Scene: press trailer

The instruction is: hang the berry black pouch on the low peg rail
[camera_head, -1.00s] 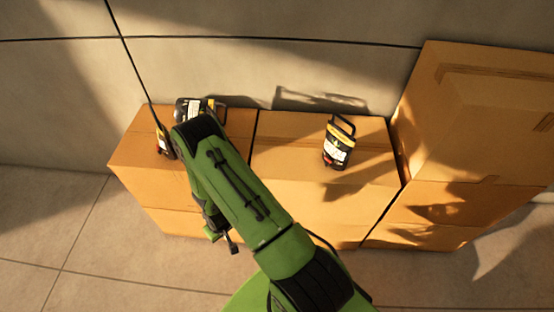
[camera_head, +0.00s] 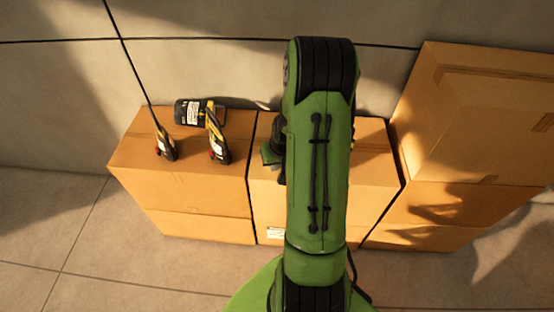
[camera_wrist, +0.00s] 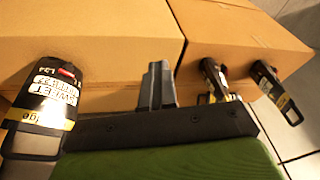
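In the head view another black pouch (camera_head: 190,112) with a white label lies at the back of the left box. The middle-box pouch is almost wholly hidden behind my arm. My gripper (camera_wrist: 159,85) has its grey fingers together at mid-picture, with nothing visible between them, apart from the pouch. No peg rail shows in either view.
A taller box stack (camera_head: 470,130) stands at right. A grey wall closes the back; the floor (camera_head: 130,285) in front is clear.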

